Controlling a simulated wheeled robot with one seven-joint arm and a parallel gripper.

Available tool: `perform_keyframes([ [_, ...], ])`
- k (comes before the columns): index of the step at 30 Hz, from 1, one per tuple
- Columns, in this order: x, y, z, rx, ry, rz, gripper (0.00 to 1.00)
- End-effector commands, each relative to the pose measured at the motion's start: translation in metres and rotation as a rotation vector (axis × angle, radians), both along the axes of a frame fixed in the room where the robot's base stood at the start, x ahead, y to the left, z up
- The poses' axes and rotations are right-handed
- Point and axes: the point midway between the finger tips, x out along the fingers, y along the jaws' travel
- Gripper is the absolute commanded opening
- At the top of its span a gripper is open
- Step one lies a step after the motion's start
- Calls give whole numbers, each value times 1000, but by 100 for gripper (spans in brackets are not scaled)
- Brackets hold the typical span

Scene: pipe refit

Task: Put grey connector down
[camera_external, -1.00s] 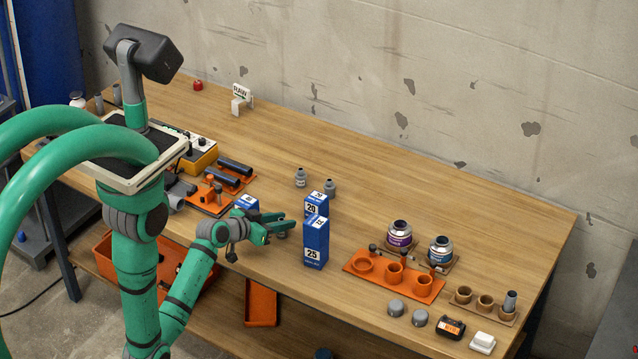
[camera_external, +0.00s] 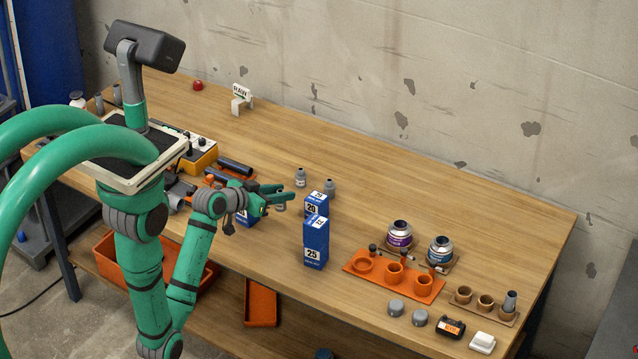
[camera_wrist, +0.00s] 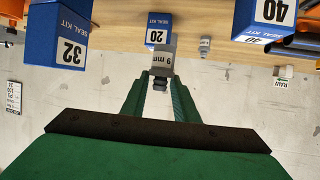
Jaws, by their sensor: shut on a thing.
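My gripper (camera_external: 282,202) is shut on a grey connector (camera_external: 279,207) and holds it above the bench, left of the blue seal kit boxes. Two other grey connectors stand upright on the bench behind, the left one (camera_external: 300,177) and the right one (camera_external: 329,188). The fingers hide part of the held connector in the external view.
A tall blue box marked 25 (camera_external: 315,243) and a box marked 20 (camera_external: 314,204) stand right of my gripper. Another blue box (camera_external: 247,216) is partly hidden behind my wrist. An orange tray with round holders (camera_external: 407,289) lies farther right.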

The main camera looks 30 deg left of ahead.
Motion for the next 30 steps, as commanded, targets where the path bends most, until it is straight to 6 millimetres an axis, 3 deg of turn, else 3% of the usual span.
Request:
perform_keyframes([
  [17, 24, 2, 23, -1, -2, 222, 5],
  [30, 78, -102, 42, -7, -1, -37, 5],
])
